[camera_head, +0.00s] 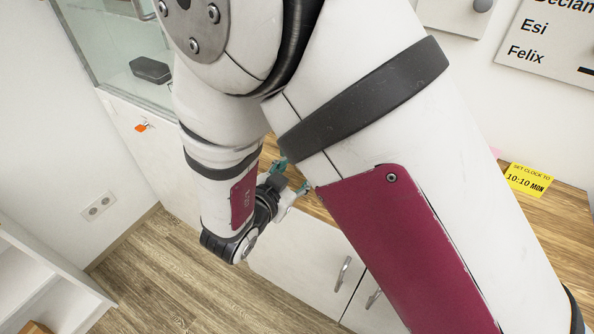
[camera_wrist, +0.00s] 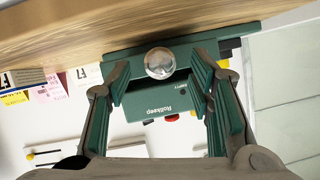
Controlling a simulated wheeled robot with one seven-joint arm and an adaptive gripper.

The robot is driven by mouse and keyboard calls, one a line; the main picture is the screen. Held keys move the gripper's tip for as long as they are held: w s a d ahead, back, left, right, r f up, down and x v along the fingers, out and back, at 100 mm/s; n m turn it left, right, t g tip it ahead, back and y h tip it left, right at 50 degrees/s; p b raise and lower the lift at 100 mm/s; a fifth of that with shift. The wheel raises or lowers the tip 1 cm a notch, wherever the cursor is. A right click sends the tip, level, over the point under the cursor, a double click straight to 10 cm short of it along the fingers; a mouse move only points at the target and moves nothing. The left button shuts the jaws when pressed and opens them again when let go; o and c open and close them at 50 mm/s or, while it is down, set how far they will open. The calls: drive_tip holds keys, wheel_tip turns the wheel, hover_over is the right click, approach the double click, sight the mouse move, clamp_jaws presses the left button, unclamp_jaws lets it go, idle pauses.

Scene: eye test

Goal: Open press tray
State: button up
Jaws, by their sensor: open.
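A green machine lettered "Rolkeep" (camera_wrist: 150,104) fills the middle of the wrist view, upside down there. A green front panel or tray (camera_wrist: 225,37) spans above it in the picture, with a round silver knob (camera_wrist: 159,62) near its middle. I cannot tell for sure that this panel is the press tray. My gripper (camera_wrist: 159,78) is open, with one green-padded finger on each side of the knob in the picture; contact is not visible. In the head view my gripper (camera_head: 291,178) is at the wooden counter's edge, and my arm hides the machine.
The wooden counter (camera_head: 545,216) runs along the wall, with a yellow note (camera_head: 529,180) at its right. White cabinet doors (camera_head: 300,258) with metal handles are below. A glass-fronted case (camera_head: 112,52) with a dark box (camera_head: 150,70) stands at the left.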

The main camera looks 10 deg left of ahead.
drive_tip(key=v, duration=1)
drive_tip(key=shift+w+r, duration=0.1)
drive_tip(key=w+r+g+y+p, duration=0.25)
drive_tip(key=w+r+y, duration=0.4)
drive_tip(key=r, duration=0.45)
drive_tip(key=d+r+n+g+y+p, duration=0.1)
drive_tip(key=d+r+n+y+p, duration=0.2)
drive_tip(key=r, duration=0.6)
drive_tip(key=s+d+r+n+g+h+p, duration=0.1)
drive_tip(key=s+d+r+g+h+p, duration=0.1)
drive_tip(key=s+d, duration=0.9)
drive_tip(key=s+d+r+n+g+h+p, duration=0.1)
drive_tip(key=s+d+r+g+h+p, duration=0.1)
drive_tip(key=s+d, duration=1)
drive_tip(key=d+r+g+h, duration=0.1)
drive_tip(key=d+r+h, duration=0.1)
drive_tip(key=d, duration=0.3)
drive_tip(key=shift+d+r+n, duration=0.3)
drive_tip(key=shift+r+n, duration=0.1)
drive_tip(key=shift+r, duration=0.4)
